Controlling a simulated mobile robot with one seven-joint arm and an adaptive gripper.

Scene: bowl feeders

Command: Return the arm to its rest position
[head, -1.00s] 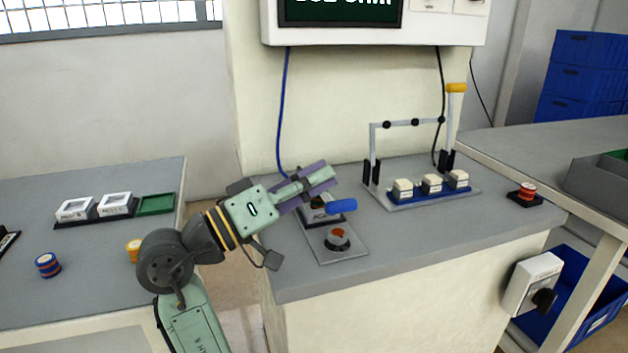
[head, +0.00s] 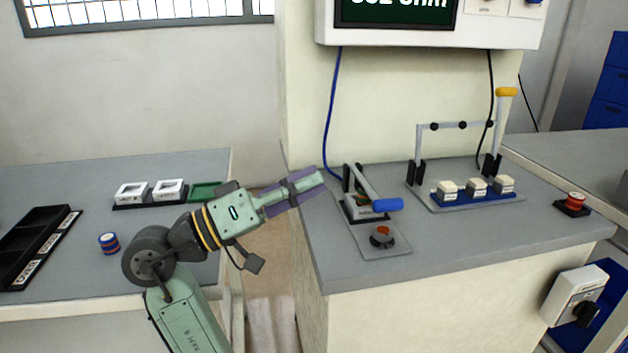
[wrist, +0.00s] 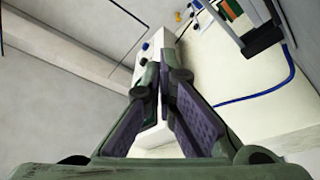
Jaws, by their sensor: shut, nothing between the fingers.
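My gripper (head: 318,179) is in the middle of the head view, at the end of my green arm. It is raised in front of the gap between the left table and the middle counter. Its purple-padded fingers are shut with nothing between them. The fingers also show in the wrist view (wrist: 168,68), pointing toward the wall and a white box. The gripper tips appear just left of the lever device (head: 362,208) with its blue handle. I cannot tell the exact distance between them.
The middle counter (head: 470,235) bears a red-buttoned box (head: 382,237) and a yellow-handled frame over several white blocks (head: 477,186). The left table (head: 60,170) holds a black tray (head: 32,240), white square holders (head: 150,192), a green tray (head: 205,191) and striped discs (head: 109,243).

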